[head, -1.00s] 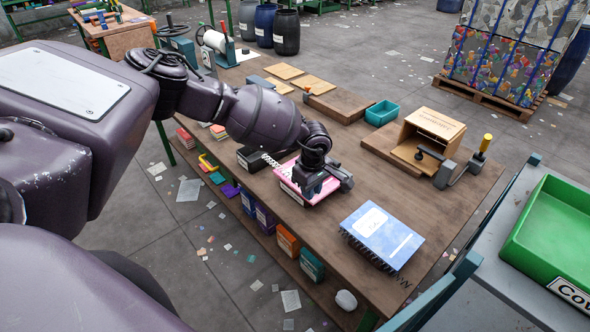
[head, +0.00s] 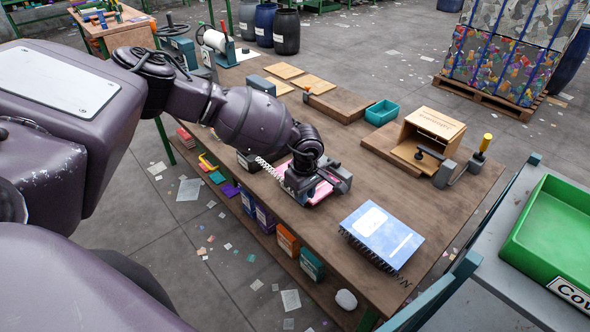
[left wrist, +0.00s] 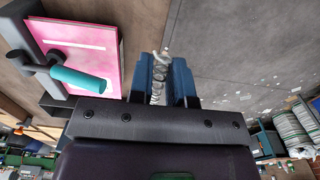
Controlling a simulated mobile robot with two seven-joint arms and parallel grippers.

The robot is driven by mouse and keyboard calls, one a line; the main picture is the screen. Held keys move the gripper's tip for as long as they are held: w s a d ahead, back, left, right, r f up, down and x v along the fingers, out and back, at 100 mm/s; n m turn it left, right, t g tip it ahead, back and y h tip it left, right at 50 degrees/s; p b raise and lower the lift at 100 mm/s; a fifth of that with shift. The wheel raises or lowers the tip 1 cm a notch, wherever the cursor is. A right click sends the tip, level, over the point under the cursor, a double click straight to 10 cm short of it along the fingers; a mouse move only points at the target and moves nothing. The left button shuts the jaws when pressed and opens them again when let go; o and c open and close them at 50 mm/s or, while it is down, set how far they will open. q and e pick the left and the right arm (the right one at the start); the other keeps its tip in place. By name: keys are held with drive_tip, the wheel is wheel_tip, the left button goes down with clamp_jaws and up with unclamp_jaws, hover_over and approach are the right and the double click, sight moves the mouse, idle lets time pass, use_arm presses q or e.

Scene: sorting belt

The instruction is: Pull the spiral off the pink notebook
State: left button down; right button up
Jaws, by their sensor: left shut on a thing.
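The pink notebook (head: 323,191) lies on the brown workbench, mostly hidden by my left gripper in the head view. It shows more fully in the left wrist view (left wrist: 95,38). The pale spiral (head: 268,168) sticks out up and left from the gripper. In the left wrist view the spiral (left wrist: 157,62) runs between the blue fingers of my left gripper (left wrist: 161,72), which are shut on it. There the spiral stands apart from the notebook's edge, with a gap of bench between. My right gripper is out of view.
A clamp with a teal handle (left wrist: 80,80) reaches over the notebook. A blue spiral-bound book (head: 382,236) lies to the right on the bench. A teal tray (head: 382,112) and an open wooden box (head: 430,135) stand farther back. The bench middle is clear.

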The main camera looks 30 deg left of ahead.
use_arm(q)
drive_tip(key=shift+s+a, duration=0.25)
drive_tip(key=shift+s, duration=0.5)
idle(0.3)
wheel_tip(320, 180, up, 6)
drive_tip(key=s, duration=0.3)
drive_tip(key=shift+a, duration=0.45)
